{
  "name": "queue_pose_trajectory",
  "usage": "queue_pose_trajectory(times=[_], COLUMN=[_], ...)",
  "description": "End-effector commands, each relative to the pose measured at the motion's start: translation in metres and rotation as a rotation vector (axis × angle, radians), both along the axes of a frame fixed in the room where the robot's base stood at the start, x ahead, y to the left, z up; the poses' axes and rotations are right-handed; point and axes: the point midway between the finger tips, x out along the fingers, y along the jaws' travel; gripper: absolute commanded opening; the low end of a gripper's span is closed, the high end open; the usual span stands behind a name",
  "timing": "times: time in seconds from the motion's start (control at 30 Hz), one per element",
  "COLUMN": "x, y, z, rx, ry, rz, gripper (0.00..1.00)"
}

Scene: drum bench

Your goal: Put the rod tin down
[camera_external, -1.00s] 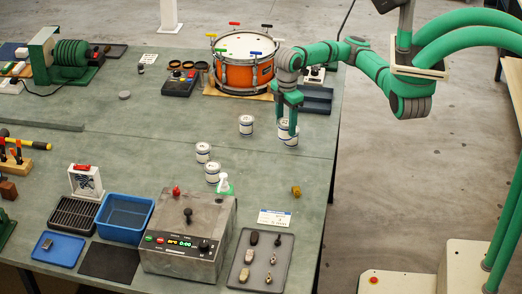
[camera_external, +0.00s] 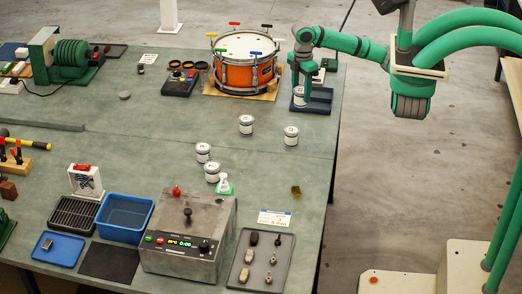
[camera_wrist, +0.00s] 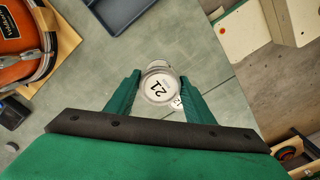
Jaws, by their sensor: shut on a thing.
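My gripper (camera_external: 299,92) is shut on a white tin (camera_external: 299,102) with a dark band, beside the dark blue-grey tray right of the drum. In the wrist view the held tin (camera_wrist: 158,84) shows a pale lid marked 21 between the green fingers (camera_wrist: 159,90). I cannot tell whether its base touches anything. Another white tin (camera_external: 291,136) stands on the bench nearer the camera.
The dark tray (camera_external: 320,106) lies at the bench's right edge; it also shows in the wrist view (camera_wrist: 118,14). The orange drum (camera_external: 240,74) stands left of my gripper on a wooden board. More white tins (camera_external: 246,125) stand mid-bench, with clear bench around them.

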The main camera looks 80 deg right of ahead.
Motion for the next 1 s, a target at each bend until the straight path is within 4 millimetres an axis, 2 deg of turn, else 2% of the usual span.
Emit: queue_pose_trajectory(times=[0.2,0.4,0.53,0.77,1.0], x=[0.039,0.061,0.070,0.077,0.078], y=[-0.027,-0.042,-0.049,-0.053,-0.055], z=[-0.020,-0.054,-0.068,-0.078,-0.108], rx=[-0.002,0.000,-0.001,0.000,0.000], ry=[0.002,0.001,0.001,0.000,0.000], rz=[-0.003,-0.001,-0.001,0.001,-0.001], gripper=[0.21,0.21,0.21,0.21,0.21])
